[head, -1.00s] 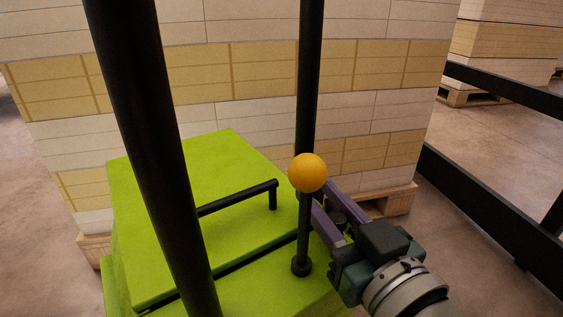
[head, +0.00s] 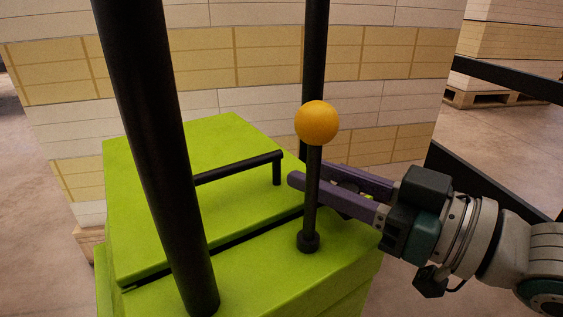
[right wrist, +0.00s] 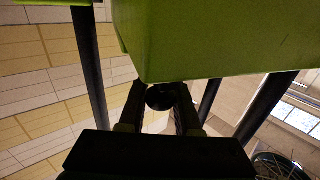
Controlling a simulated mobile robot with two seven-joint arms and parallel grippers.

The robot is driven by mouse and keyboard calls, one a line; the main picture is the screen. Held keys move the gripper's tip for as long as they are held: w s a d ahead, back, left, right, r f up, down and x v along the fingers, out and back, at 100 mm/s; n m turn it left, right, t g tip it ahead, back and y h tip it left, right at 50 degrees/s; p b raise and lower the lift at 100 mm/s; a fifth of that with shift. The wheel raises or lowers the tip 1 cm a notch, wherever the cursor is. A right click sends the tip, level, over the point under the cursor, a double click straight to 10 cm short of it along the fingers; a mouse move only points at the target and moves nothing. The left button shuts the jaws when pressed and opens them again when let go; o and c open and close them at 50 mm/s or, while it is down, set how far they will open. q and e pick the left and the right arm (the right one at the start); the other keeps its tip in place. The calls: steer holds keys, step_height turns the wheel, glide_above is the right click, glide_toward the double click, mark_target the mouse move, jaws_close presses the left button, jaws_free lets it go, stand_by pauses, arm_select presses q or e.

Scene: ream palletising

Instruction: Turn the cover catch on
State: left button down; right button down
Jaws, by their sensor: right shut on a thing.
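The catch appears to be a black lever (head: 311,222) with an orange ball (head: 316,122) on top. It stands nearly upright from a dark collar at the right front of the green box (head: 345,237). My right gripper (head: 320,180) reaches in from the right. Its purple fingers are at the lever, below the ball, and are shut on it. The right wrist view shows the fingers (right wrist: 160,105) around a dark round part, close under the green surface (right wrist: 215,40). The fingers' exact contact is partly hidden. My left gripper is not in view.
The green cover (head: 190,185) has a black bar handle (head: 235,168). A thick dark post (head: 160,150) crosses the left, and a thinner post (head: 313,50) stands behind the lever. A tall stack of reams (head: 230,60) fills the back. A dark rail (head: 510,85) runs at right.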

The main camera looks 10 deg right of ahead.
steer(key=shift+s+a+n+g+y+b, duration=0.15)
steer(key=shift+n+g+y+b, duration=0.55)
steer(key=shift+g+y, duration=0.1)
steer(key=c, duration=0.6)
jaws_free()
steer(key=shift+s+d, duration=0.15)
steer(key=shift+d, duration=0.05)
steer(key=p+v, duration=0.4)
steer(key=v, duration=0.5)
steer(key=shift+d, duration=0.2)
steer(key=shift+s, duration=0.1)
